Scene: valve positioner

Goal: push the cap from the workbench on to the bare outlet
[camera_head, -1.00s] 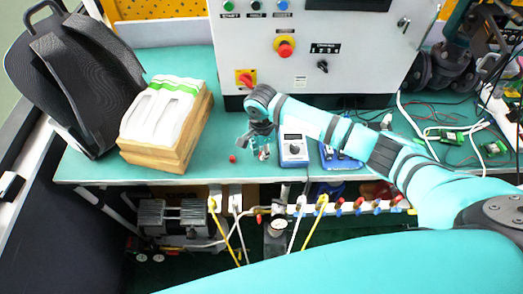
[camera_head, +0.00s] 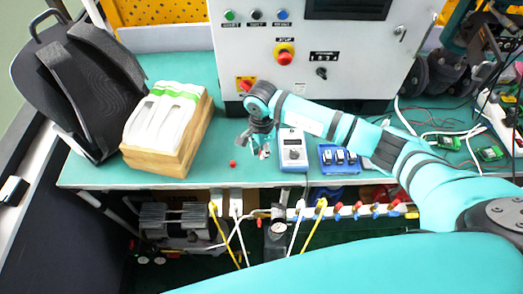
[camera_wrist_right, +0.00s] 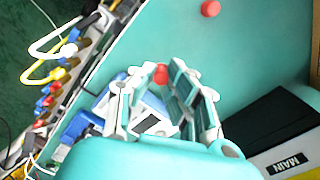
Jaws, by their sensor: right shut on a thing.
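My right gripper (camera_head: 262,152) hangs over the front part of the workbench (camera_head: 110,177), left of the multimeter. In the wrist view its fingertips (camera_wrist_right: 160,80) are closed on a small red cap (camera_wrist_right: 160,73). A second red cap (camera_head: 232,163) lies loose on the bench, left of the gripper; it also shows at the top of the wrist view (camera_wrist_right: 210,8). The manifold (camera_head: 383,211) with red and blue fittings runs below the bench's front edge. It also shows at the left of the wrist view (camera_wrist_right: 55,88). I cannot make out which outlet is bare. My left gripper is out of view.
A multimeter (camera_head: 293,148) and a blue tray (camera_head: 338,160) with small parts stand right of the gripper. A control cabinet (camera_head: 345,65) stands behind. White and yellow hoses hang from the manifold.

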